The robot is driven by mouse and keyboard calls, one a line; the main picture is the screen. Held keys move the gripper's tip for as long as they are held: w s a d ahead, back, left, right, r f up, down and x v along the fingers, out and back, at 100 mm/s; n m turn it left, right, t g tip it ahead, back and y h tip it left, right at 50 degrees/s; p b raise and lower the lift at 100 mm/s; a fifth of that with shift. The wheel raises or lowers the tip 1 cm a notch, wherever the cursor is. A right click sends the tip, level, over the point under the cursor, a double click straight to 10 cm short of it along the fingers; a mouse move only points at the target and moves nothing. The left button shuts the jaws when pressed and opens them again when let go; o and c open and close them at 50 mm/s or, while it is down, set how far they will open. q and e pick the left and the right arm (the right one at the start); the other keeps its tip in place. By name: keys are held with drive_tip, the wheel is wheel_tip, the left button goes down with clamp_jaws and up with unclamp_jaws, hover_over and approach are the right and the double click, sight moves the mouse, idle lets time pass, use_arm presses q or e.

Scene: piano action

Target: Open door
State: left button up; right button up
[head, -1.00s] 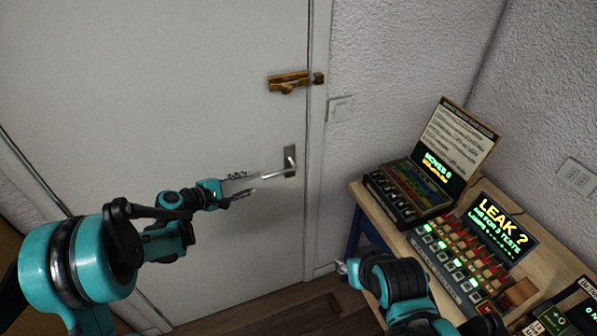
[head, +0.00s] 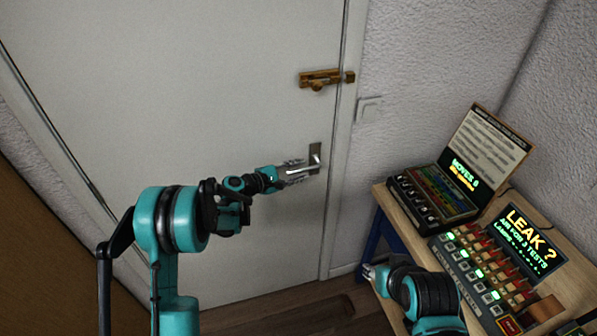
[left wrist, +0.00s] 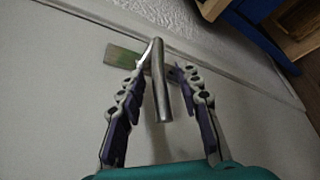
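A white door (head: 180,90) fills the left and middle of the head view and looks shut. Its metal lever handle (head: 314,158) sits near the right edge, below a brass bolt (head: 320,78). My left gripper (head: 296,170) is at the lever. In the left wrist view, the lever (left wrist: 160,85) lies between the two open fingers (left wrist: 160,95), with a gap visible on each side. My right gripper (head: 372,272) is low at the right, beside the table and away from the door; its fingers are too small to judge.
A wooden table (head: 392,205) at the right holds a laptop-like puzzle box (head: 440,180) and a panel with a lit "LEAK ?" screen (head: 522,238). A light switch (head: 368,108) is on the wall. The wooden floor (head: 300,308) before the door is clear.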

use_arm(q)
clamp_jaws()
drive_tip(key=shift+f, duration=0.1)
use_arm(e)
drive_tip(key=shift+f, duration=0.15)
